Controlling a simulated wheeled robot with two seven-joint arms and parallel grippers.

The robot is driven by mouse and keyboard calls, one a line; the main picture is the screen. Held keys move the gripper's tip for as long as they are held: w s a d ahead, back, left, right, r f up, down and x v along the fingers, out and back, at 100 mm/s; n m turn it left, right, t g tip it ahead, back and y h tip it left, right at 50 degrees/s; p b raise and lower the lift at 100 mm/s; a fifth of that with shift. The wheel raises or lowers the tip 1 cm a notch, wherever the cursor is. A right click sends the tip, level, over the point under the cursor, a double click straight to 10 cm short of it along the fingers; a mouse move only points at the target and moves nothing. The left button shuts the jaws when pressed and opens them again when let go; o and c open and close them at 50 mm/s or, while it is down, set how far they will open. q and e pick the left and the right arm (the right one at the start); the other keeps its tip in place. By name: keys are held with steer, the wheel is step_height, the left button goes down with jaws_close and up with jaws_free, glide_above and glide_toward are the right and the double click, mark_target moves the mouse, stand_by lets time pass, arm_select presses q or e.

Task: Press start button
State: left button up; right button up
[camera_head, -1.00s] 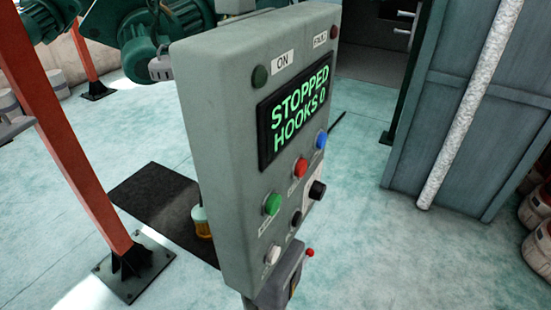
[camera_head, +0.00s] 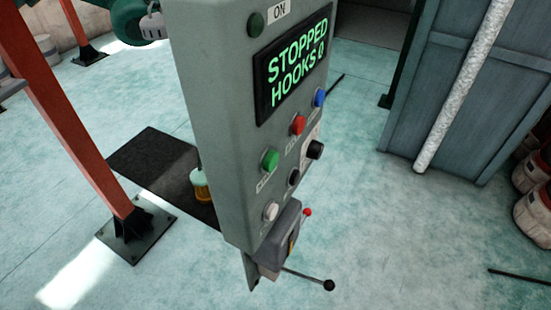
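A grey control panel (camera_head: 207,120) stands upright at the centre of the head view, seen at an angle. Its display (camera_head: 292,72) reads "STOPPED HOOKS 0" in green letters. A green button (camera_head: 270,160) sits below the display on the left; the label under it is too small to read. A red button (camera_head: 298,125) and a blue button (camera_head: 319,98) are up and to the right of it. Black knobs (camera_head: 315,150) and a white button (camera_head: 270,212) are lower on the face. Neither of my grippers is in view.
A grey box with a red-tipped lever (camera_head: 307,212) is under the panel. A black-knobbed rod (camera_head: 328,285) sticks out below. An orange post (camera_head: 70,120) stands at left on the floor, near a black mat (camera_head: 150,160). A blue-grey cabinet (camera_head: 450,95) is at right. Floor between is clear.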

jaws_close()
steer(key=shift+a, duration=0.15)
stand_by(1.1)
